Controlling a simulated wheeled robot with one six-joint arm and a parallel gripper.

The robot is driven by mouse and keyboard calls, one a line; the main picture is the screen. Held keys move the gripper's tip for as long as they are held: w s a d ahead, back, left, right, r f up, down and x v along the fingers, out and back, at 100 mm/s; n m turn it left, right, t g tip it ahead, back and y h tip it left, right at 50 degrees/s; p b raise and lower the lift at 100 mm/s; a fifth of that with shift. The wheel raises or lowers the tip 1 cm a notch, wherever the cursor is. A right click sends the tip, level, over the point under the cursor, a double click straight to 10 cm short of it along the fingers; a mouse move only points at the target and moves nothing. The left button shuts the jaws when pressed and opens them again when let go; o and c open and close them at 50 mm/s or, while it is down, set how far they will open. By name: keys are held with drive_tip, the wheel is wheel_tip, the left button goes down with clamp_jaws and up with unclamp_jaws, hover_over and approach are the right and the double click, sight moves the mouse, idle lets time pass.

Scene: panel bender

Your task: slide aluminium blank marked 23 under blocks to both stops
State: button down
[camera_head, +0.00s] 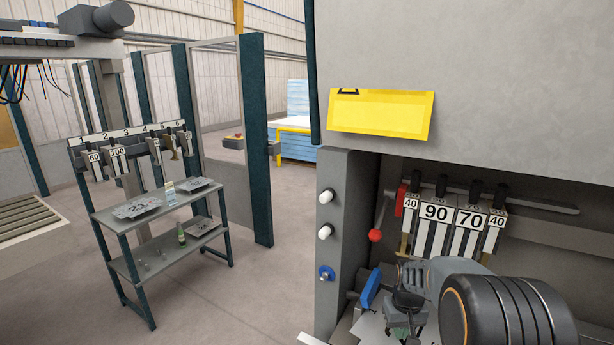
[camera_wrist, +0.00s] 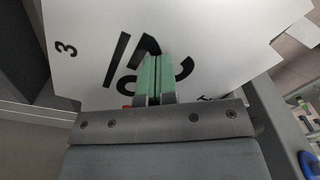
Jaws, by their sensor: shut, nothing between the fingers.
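A flat pale-grey blank (camera_wrist: 100,70) fills the top of the wrist view. It bears large dark characters partly hidden by my fingers, and a small 3 near its left edge; I cannot read the whole mark. A sliver of the blank (camera_head: 371,328) shows in the head view. My gripper (camera_wrist: 158,75), with green fingertips, is shut and empty over the blank; whether it touches cannot be told. In the head view my gripper (camera_head: 408,302) is in front of the blocks marked 40, 90 (camera_head: 435,213), 70 (camera_head: 469,219) and 40. A blue part (camera_head: 371,287), possibly a stop, stands left of it.
A grey cabinet side with white knobs (camera_head: 325,232) and a red-knobbed lever (camera_head: 376,235) flank the opening. A yellow plate (camera_head: 380,113) is on the machine above. A shelf (camera_head: 156,212) at left holds other plates, with blocks hanging behind. Open floor lies between.

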drive_tip(key=shift+r+p, duration=2.55)
drive_tip(key=shift+r, duration=0.95)
drive_tip(key=s, duration=0.3)
drive_tip(key=shift+a+f+m, duration=0.3)
drive_tip(key=shift+f+m, duration=0.05)
drive_tip(key=shift+m, duration=0.05)
drive_tip(key=s+a+r+t, duration=0.2)
drive_tip(key=s+a+r, duration=0.1)
drive_tip(key=s+r, duration=0.3)
drive_tip(key=s+a+r+t, duration=0.2)
drive_tip(key=s+a+r, duration=0.1)
drive_tip(key=s+r, duration=0.4)
drive_tip(key=shift+s+a+n+t, duration=0.3)
drive_tip(key=shift+s+a+t, duration=0.1)
drive_tip(key=shift+s, duration=0.35)
drive_tip(key=shift+d+f, duration=0.1)
